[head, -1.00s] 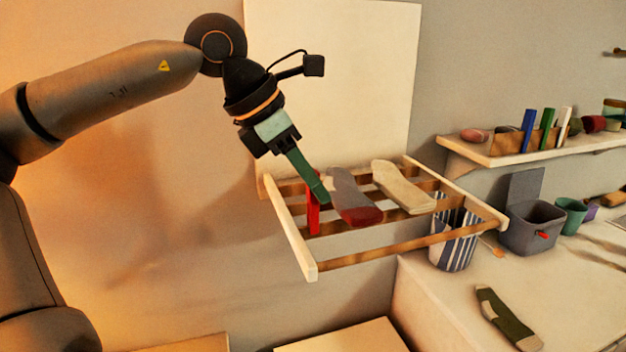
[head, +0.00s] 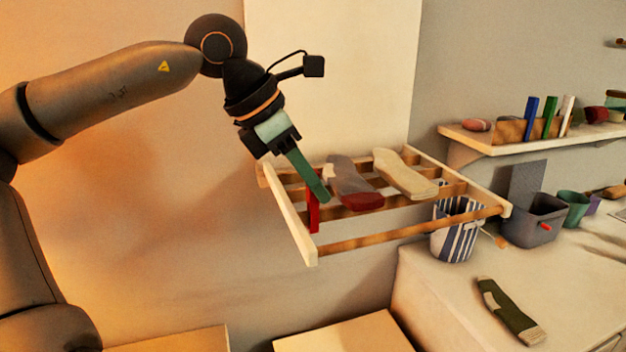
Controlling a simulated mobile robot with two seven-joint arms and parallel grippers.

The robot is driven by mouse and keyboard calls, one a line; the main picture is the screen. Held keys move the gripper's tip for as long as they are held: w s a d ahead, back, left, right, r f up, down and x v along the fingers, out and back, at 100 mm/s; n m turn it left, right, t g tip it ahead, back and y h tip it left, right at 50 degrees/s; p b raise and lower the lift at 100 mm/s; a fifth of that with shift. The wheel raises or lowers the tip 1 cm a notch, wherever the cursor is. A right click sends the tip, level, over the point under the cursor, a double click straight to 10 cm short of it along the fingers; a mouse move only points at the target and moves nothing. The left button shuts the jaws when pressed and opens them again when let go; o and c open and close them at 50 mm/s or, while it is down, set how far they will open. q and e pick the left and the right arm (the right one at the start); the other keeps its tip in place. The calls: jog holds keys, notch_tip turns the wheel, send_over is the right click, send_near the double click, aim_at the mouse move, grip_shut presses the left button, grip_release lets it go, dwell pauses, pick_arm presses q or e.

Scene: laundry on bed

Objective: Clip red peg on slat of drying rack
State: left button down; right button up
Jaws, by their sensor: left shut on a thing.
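The drying rack (head: 287,222) is a wooden frame with several slats, mounted on the wall in the middle of the head view. My left gripper (head: 322,199) points down over its left part, with long green fingers shut on the red peg (head: 314,216). The peg hangs upright at the left end of the slats, its top partly hidden by the fingers. I cannot tell whether it is around a slat or beside one. A grey sock with a red toe (head: 350,180) and a cream sock (head: 403,175) lie on the slats. My right gripper is not in view.
A shelf (head: 480,142) at right holds blue, green and white pegs (head: 549,117). Below are a striped basket (head: 458,235), a grey bin (head: 530,228) and a green cup (head: 575,209). A dark green sock (head: 508,310) lies on the pale surface.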

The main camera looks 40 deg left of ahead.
pick_arm(q)
jog(key=shift+f+b, duration=0.45)
jog(key=shift+f, duration=0.15)
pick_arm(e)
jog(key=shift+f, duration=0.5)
pick_arm(q)
jog(key=c, duration=0.7)
grip_release()
jog(key=shift+v, duration=0.95)
jog(key=p+v, duration=0.1)
jog(key=v, duration=0.9)
jog(key=shift+r, duration=0.25)
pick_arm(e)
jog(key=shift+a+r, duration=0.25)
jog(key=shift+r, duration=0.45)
